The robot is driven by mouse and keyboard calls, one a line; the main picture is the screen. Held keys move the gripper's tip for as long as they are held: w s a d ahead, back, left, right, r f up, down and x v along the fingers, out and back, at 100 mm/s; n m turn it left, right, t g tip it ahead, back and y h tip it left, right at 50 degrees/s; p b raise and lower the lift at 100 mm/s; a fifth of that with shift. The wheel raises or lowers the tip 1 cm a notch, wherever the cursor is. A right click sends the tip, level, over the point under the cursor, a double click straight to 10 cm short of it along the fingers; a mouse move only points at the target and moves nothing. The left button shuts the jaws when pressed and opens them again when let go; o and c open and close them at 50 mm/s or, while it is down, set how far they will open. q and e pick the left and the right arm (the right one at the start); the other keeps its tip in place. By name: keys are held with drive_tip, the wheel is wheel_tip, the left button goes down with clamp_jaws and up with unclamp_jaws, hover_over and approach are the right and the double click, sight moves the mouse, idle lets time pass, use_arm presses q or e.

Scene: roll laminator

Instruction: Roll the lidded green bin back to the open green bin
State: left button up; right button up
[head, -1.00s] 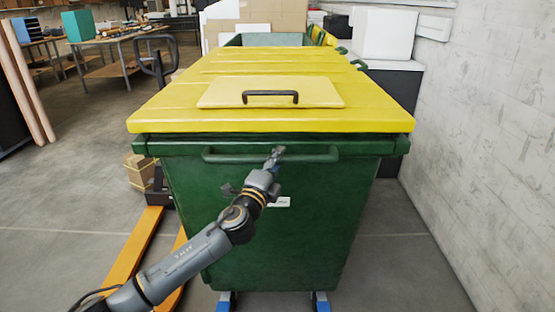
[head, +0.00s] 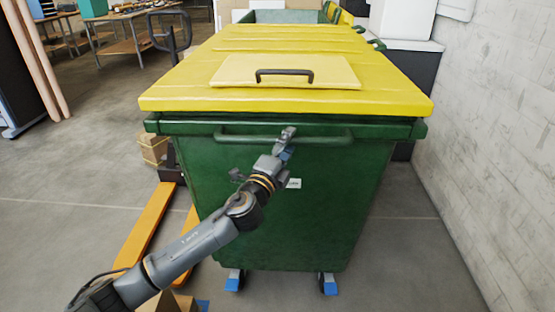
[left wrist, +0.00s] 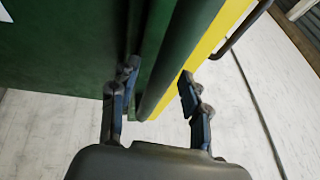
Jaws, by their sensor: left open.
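The lidded green bin (head: 300,220) stands in front of me with its yellow lid (head: 200,96) shut. A green bar handle (head: 240,139) runs across its near face below the lid. My left gripper (head: 286,138) is at the middle of this bar. In the left wrist view my left gripper (left wrist: 158,102) is open, with the bin's green edge or bar showing between its fingers; contact is not clear. The open green bin (head: 285,16) stands behind the lidded bin, mostly hidden by it. My right gripper is not in view.
An orange pallet jack (head: 150,228) with a cardboard box (head: 153,148) stands at left. A pale block wall (head: 485,150) runs along the right, with a dark cabinet (head: 405,85) beside it. Blue pieces (head: 233,283) show at the bin's wheels.

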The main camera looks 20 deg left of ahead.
use_arm(q)
drive_tip(key=v, duration=1)
drive_tip(key=shift+s, duration=0.2)
drive_tip(key=shift+f, duration=0.2)
drive_tip(key=a+f+n+g+y, duration=0.1)
drive_tip(key=a+f+n+g, duration=0.15)
drive_tip(key=f, duration=0.85)
drive_tip(key=a+f+n+g+y, duration=0.2)
drive_tip(key=a+f+g, duration=0.1)
drive_tip(key=f, duration=0.9)
drive_tip(key=s+a+f+n+g, duration=0.1)
drive_tip(key=s+f+n+g, duration=0.3)
drive_tip(key=f, duration=0.7)
drive_tip(key=s+a+f+n+g, duration=0.1)
drive_tip(key=s+a+f, duration=0.1)
drive_tip(key=s+f, duration=0.65)
drive_tip(key=s+d+f+n+g, duration=0.2)
drive_tip(key=s+f+n+g, duration=0.3)
drive_tip(key=s+f, duration=1.35)
drive_tip(key=s+d+f+n+g, duration=0.1)
drive_tip(key=s+f, duration=0.2)
drive_tip(key=s, duration=0.6)
drive_tip(key=s+d+f+n+g, duration=0.2)
drive_tip(key=s, duration=0.8)
drive_tip(key=shift+s+f+h+p, duration=0.25)
drive_tip(key=shift+f+h+p, duration=0.05)
drive_tip(key=shift+f+p, duration=0.15)
